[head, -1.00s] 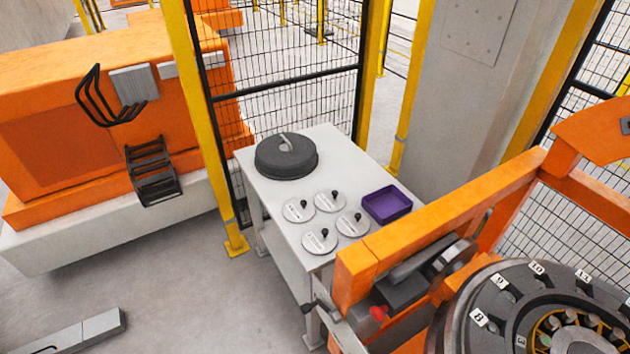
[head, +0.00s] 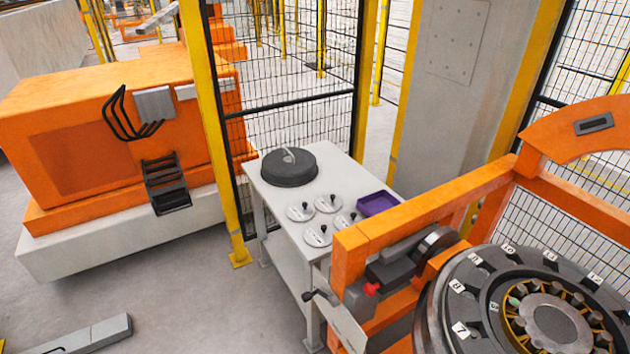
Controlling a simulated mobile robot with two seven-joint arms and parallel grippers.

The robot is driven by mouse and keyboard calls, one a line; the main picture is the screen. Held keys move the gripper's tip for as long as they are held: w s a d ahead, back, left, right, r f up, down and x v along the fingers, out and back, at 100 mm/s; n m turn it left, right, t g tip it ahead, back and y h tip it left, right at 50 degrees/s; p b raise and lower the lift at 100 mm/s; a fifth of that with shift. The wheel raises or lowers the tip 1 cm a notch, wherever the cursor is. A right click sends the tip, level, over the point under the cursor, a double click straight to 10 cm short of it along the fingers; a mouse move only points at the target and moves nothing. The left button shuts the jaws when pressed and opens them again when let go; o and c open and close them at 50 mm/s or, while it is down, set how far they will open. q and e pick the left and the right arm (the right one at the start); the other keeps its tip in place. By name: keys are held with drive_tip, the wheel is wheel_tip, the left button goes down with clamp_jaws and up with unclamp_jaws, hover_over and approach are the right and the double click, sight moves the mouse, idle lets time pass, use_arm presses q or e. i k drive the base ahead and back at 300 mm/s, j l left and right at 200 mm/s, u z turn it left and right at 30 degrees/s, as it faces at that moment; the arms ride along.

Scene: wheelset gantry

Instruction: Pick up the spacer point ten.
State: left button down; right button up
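Several round, pale spacer discs with black knobs lie on the white table in the head view. They are a back left disc (head: 300,212), a back right disc (head: 328,204), a front left disc (head: 318,236) and a front right disc (head: 345,219). Neither of my grippers is in view.
The white table (head: 262,196) also bears a dark slotted round block (head: 289,170) and a purple tray (head: 376,204). An orange frame (head: 400,222) and a numbered wheel assembly (head: 470,300) stand front right. Mesh fencing (head: 290,125) rises behind.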

sight(316, 235)
drive_tip(key=i+u, duration=0.2)
drive_tip(key=i, duration=0.25)
drive_tip(key=i+l+u, duration=0.2)
drive_tip(key=i, duration=0.25)
drive_tip(key=i+l+u, duration=0.25)
drive_tip(key=i, duration=0.2)
drive_tip(key=i+l+u, duration=0.2)
drive_tip(key=i, duration=0.25)
